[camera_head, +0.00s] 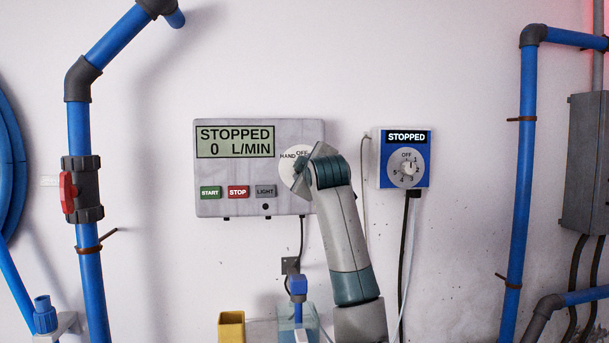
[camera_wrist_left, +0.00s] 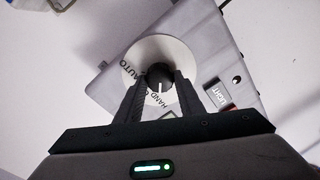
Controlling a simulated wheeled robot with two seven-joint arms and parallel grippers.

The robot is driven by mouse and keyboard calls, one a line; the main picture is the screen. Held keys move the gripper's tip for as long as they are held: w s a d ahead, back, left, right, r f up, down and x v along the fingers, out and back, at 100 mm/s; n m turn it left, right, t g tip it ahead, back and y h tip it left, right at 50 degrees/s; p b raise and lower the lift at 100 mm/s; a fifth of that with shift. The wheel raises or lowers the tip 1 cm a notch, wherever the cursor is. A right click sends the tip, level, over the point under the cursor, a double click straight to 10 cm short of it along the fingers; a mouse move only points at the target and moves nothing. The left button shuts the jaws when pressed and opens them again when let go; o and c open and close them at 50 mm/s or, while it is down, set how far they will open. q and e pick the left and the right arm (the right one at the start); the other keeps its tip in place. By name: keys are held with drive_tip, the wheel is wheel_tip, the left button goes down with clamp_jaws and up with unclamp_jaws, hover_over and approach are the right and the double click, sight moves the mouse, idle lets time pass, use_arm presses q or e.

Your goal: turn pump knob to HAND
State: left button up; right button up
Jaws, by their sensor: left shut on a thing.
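The pump panel (camera_head: 230,182) is a grey wall box whose display reads STOPPED, 0 L/MIN. Its round white dial (camera_head: 292,170) carries the words HAND and OFF; my gripper covers much of it in the head view. The left wrist view shows the dial (camera_wrist_left: 185,58) with HAND and AUTO readable. The black pump knob (camera_wrist_left: 159,72) sits at its centre, between the fingers of my left gripper (camera_wrist_left: 162,80), which is shut on it. The knob's white line points down in that view, toward the HAND side; exact alignment is hard to tell. My right gripper is not in view.
Green START (camera_head: 210,192), red STOP (camera_head: 238,192) and grey LIGHT (camera_head: 266,191) buttons lie below the display, LIGHT nearest my gripper. A blue timer box (camera_head: 405,158) reading STOPPED hangs to the right. Blue pipes (camera_head: 520,170) run up both sides; a yellow container (camera_head: 231,328) stands below.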

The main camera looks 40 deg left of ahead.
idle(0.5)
use_arm(q)
drive_tip(key=o, duration=1.1)
drive_tip(key=shift+s, duration=0.1)
drive_tip(key=shift+c, duration=0.2)
drive_tip(key=b+v, duration=0.7)
drive_tip(key=v, duration=1)
drive_tip(key=shift+d, duration=0.2)
